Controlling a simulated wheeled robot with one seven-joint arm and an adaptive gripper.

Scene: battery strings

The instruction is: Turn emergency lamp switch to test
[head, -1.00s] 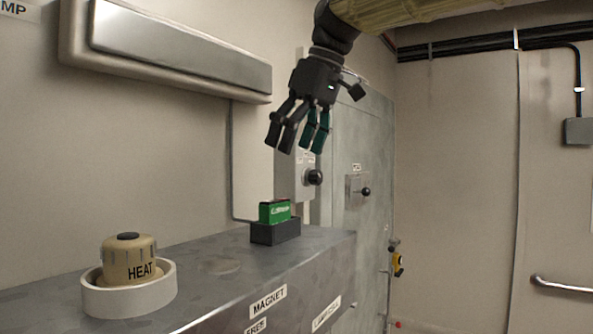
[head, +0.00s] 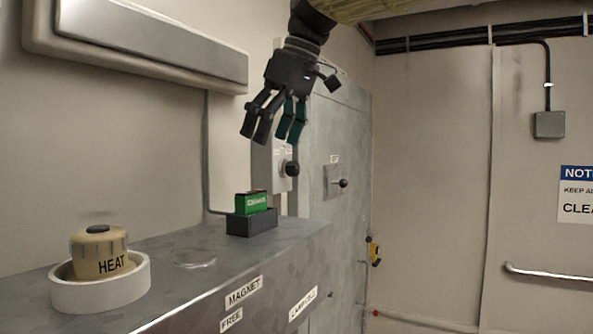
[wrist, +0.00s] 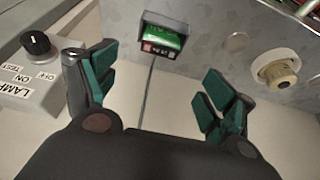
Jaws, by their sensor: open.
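The lamp switch is a pale box with a round black knob (wrist: 36,43) at the left edge of the wrist view, beside labels reading LAMP, ON, OFF and TEST. Which mark the knob points to is too small to tell. In the head view, a box on the wall with a black knob (head: 291,168) shows just below and behind my gripper (head: 272,138), partly covered by it. My gripper is open and empty, fingers spread, apart from the knob. In the wrist view, the gripper (wrist: 155,72) has the switch box left of its left finger.
A metal bench (head: 190,290) runs along the left wall. On it stand a green box in a dark holder (head: 251,223) and a HEAT knob (head: 100,253) in a white ring. A long lamp fixture (head: 140,35) hangs above.

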